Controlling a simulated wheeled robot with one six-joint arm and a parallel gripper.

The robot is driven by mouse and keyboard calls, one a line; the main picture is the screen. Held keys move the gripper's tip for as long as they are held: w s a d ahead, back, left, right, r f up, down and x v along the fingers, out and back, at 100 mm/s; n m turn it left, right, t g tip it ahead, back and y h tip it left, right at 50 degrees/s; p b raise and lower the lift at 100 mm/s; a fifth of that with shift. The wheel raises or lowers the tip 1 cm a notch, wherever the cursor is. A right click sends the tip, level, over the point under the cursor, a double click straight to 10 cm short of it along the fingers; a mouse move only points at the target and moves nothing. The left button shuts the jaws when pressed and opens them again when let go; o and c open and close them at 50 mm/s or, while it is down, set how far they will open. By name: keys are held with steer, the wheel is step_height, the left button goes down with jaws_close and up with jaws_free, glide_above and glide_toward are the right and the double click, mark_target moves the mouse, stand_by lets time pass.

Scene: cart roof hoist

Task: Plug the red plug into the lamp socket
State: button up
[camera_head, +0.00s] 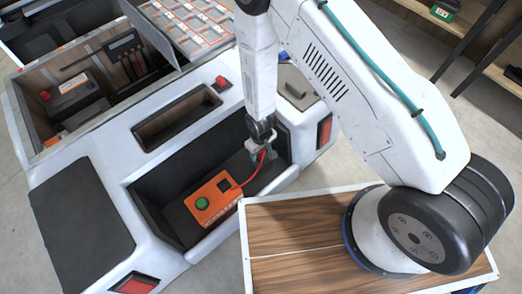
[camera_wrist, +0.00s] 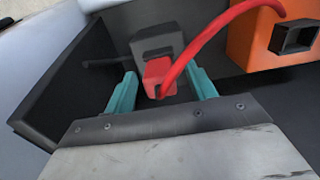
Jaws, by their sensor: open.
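The red plug (camera_wrist: 158,76) sits against a grey block (camera_wrist: 157,40) in the wrist view, with a red cable (camera_wrist: 222,35) curving from it to the upper right. My gripper (camera_wrist: 162,84) is open, its teal fingers on either side of the plug with gaps. An orange box (camera_head: 213,201) with a green button lies in the cart's dark bay. A dark square opening (camera_wrist: 294,37) shows on the box; whether it is the lamp socket I cannot tell. In the head view my gripper (camera_head: 262,146) is right of the box and largely hides the plug.
The bay's dark wall (camera_wrist: 75,75) stands close to the left finger in the wrist view. The cart (camera_head: 100,155) has an open toolbox section (camera_head: 75,90) and an empty slot (camera_head: 177,117). A wooden-topped surface (camera_head: 290,230) lies below right of the bay.

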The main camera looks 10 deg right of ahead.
step_height(320, 180, up, 8)
steer(key=shift+f, duration=0.15)
stand_by(0.6)
steer(key=s+d+r+m, duration=0.2)
steer(key=s+d+r, duration=0.4)
steer(key=r, duration=1)
steer(key=s+d+r+m+t, duration=0.1)
steer(key=s+d+r, duration=0.6)
steer(key=r, duration=1)
steer(key=s+d+r+m, duration=0.3)
steer(key=s+d+r, duration=0.3)
steer(key=r, duration=1.1)
steer(key=shift+s+d+r+m, duration=0.2)
steer(key=shift+d+m, duration=0.2)
steer(key=shift+d, duration=0.45)
